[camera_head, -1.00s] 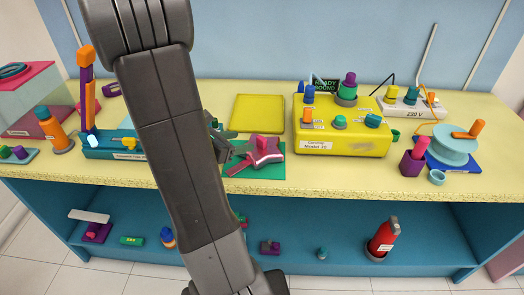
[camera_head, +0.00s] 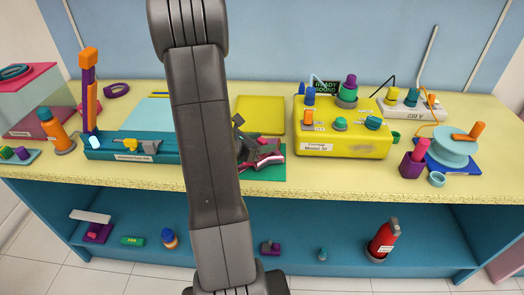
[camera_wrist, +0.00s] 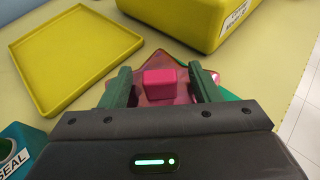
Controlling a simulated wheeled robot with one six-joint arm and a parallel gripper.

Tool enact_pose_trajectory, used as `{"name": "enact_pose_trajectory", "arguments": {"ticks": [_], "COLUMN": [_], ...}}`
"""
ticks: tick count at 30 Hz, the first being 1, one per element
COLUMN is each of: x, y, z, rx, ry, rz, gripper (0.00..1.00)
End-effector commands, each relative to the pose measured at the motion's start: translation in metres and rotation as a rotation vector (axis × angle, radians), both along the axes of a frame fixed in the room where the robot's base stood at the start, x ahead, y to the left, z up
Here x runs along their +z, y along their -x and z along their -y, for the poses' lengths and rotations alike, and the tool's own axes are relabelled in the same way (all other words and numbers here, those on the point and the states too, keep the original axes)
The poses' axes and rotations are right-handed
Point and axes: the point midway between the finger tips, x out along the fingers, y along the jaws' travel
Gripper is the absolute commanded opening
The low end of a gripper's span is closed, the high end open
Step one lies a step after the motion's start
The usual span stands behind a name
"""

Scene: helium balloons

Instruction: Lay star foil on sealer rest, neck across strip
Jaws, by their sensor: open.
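The pink star foil (camera_head: 272,160) lies on a green mat (camera_head: 268,174) near the counter's front edge, partly hidden by my gripper. In the wrist view the star foil (camera_wrist: 188,70) has a raised pink block (camera_wrist: 160,83) on it. My gripper (camera_wrist: 161,84) is open, with a green finger on each side of that block; I cannot tell whether they touch it. It also shows in the head view (camera_head: 250,148), low over the star. The teal sealer (camera_head: 120,152), with its raised orange and purple arm (camera_head: 90,90), stands to the left. Its strip is not clear.
A yellow tray (camera_head: 260,115) lies behind the star. A yellow machine (camera_head: 345,140) stands close to its right. A pale blue sheet (camera_head: 148,112) lies behind the sealer. An orange bottle (camera_head: 55,130) stands at the left.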

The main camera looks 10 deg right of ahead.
Motion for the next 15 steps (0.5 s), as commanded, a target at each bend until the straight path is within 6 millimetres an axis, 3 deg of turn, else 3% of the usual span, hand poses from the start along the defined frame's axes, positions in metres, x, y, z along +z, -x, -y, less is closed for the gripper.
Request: {"name": "enact_pose_trajectory", "arguments": {"ticks": [9,15], "x": [-0.0018,-0.0017], "y": [-0.0022,-0.0021], "z": [0.0036,0.0036], "rx": [0.001,0.001], "ry": [-0.001,-0.001], "rz": [0.001,0.001], "gripper": [0.56,0.19]}}
